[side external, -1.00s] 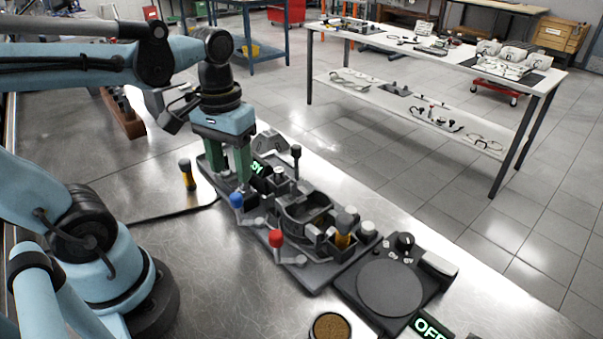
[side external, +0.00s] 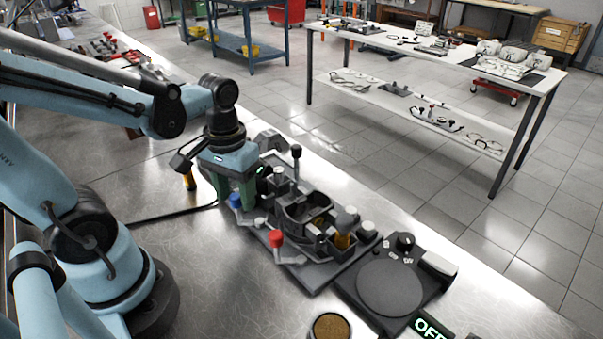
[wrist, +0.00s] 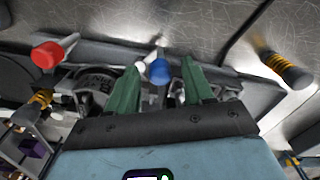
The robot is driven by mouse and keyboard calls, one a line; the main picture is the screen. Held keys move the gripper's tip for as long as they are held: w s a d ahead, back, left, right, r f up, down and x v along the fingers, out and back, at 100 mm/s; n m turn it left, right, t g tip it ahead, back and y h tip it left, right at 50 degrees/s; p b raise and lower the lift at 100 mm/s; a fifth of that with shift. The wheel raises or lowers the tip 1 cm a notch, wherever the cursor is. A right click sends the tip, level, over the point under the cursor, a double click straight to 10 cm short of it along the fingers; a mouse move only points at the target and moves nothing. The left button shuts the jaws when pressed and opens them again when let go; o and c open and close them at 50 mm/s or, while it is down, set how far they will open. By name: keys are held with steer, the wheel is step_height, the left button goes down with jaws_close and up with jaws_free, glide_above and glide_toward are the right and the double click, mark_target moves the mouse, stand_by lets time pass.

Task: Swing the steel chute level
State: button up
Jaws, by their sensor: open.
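A dark fixture (side external: 312,272) on the steel bench carries a grey central housing (side external: 318,217), a lever with a blue knob (side external: 236,201) and a lever with a red knob (side external: 276,238). In the wrist view the blue knob (wrist: 160,70) appears between my open green fingers, and the red knob (wrist: 47,55) is at the left. My gripper (side external: 236,195) is low at the fixture's left end; its fingers (wrist: 160,68) stand on either side of the blue knob. I cannot tell whether they touch it. I cannot clearly pick out the steel chute; my gripper hides part of the fixture.
A yellow-and-black handled tool (side external: 189,179) stands left of my gripper; a similar handle shows in the wrist view (wrist: 283,66). A turntable unit (side external: 390,288) with a green OFF display (side external: 430,327) and a round brown-topped cup (side external: 330,326) are in front. The bench's left-centre is clear.

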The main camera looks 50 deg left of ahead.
jaws_close()
steer(key=shift+d+n, duration=0.85)
steer(key=shift+n, duration=1.8)
steer(key=shift+d+n, duration=0.9)
steer(key=shift+n, duration=1.8)
steer(key=shift+d+n, duration=0.85)
steer(key=shift+n, duration=1.8)
